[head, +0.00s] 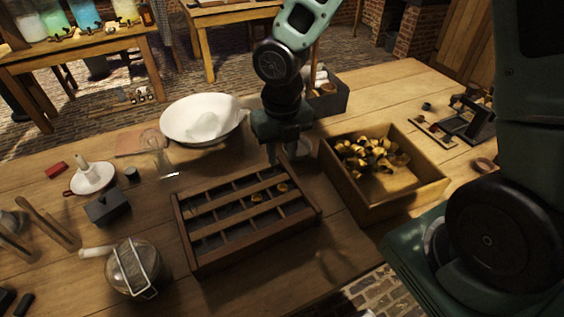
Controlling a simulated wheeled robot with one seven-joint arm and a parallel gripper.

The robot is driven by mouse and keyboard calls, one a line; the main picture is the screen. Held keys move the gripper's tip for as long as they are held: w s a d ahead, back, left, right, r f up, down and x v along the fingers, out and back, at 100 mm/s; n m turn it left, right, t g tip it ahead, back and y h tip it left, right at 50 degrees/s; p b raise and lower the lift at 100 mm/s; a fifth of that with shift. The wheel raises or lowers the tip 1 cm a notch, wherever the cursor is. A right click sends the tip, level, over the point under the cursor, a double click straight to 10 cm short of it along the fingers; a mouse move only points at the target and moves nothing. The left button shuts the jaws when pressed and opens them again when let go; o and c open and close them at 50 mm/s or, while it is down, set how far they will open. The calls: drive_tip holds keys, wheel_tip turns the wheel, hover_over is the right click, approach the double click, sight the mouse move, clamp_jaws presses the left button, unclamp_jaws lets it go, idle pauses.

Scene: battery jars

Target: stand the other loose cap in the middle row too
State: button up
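The divided wooden rack (196,262) lies on the near middle of the bench, with long bars and small compartments. Two small brass-coloured caps sit toward its right end, one cap (256,197) left of the other cap (283,188). They appear to be in the middle row; their exact tilt is too small to tell. My gripper (272,155) points down just beyond the rack's far right corner, between the white basin and the crate. Its fingers are narrow and dark, and I cannot tell whether they hold anything. I cannot make out a separate loose cap on the bench.
A wooden crate (388,205) of brass and dark pieces stands right of the rack. A white basin (190,113) and a glass funnel-like vessel (162,158) lie beyond it. A wire-topped round jar (128,268) stands at near left. Bench in front of the rack is clear.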

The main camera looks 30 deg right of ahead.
drive_tip(key=s+a+r+m, duration=0.3)
drive_tip(key=s+m, duration=0.6)
drive_tip(key=m, duration=0.5)
drive_tip(key=s+a+r+m, duration=0.3)
drive_tip(key=s+r+m, duration=0.3)
drive_tip(key=m, duration=0.8)
drive_tip(key=s, duration=0.3)
drive_tip(key=shift+a+r+y, duration=0.15)
drive_tip(key=shift+r+y, duration=0.15)
